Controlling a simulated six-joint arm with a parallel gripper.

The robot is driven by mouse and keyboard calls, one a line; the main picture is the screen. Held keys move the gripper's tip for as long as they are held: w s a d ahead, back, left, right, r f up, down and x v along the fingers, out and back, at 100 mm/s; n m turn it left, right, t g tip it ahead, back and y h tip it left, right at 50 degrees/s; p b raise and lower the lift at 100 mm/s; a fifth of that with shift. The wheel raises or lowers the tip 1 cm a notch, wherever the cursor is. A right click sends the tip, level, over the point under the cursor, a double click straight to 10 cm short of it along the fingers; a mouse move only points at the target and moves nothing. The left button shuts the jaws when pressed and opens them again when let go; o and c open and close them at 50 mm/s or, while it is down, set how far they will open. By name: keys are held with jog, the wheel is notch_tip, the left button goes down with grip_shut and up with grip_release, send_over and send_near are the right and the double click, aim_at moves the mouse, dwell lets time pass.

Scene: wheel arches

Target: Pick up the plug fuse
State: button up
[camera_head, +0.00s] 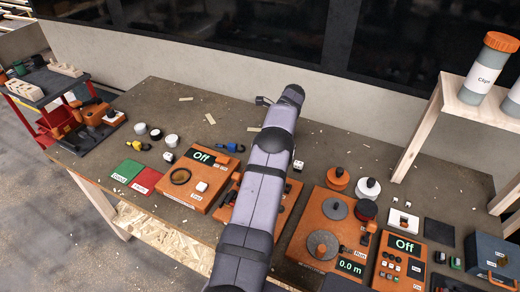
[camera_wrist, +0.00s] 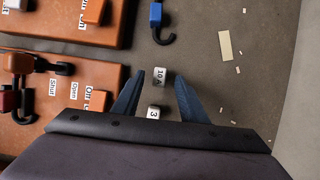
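Two small whitish blocks lie on the brown bench in the wrist view. One is marked "10 A" (camera_wrist: 161,76) and the other shows a "3" (camera_wrist: 154,113). I cannot tell for sure which of them is the plug fuse. My gripper (camera_wrist: 159,71) is open, its two blue fingers spread on either side of the blocks. The "10 A" block is between the fingertips; the "3" block appears nearer the palm. I cannot tell how high the fingers are above the bench. In the head view my arm hides the gripper; a small white piece (camera_head: 298,165) shows just right of the arm.
Orange panels with switches (camera_wrist: 60,105) lie close to the left of the fingers. A blue hooked piece (camera_wrist: 156,18) and a pale strip (camera_wrist: 225,45) lie beyond. Orange devices (camera_head: 330,225) crowd the bench right of my arm. The bench's back strip is mostly clear.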

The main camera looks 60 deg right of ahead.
jog(key=shift+x, duration=0.85)
grip_shut()
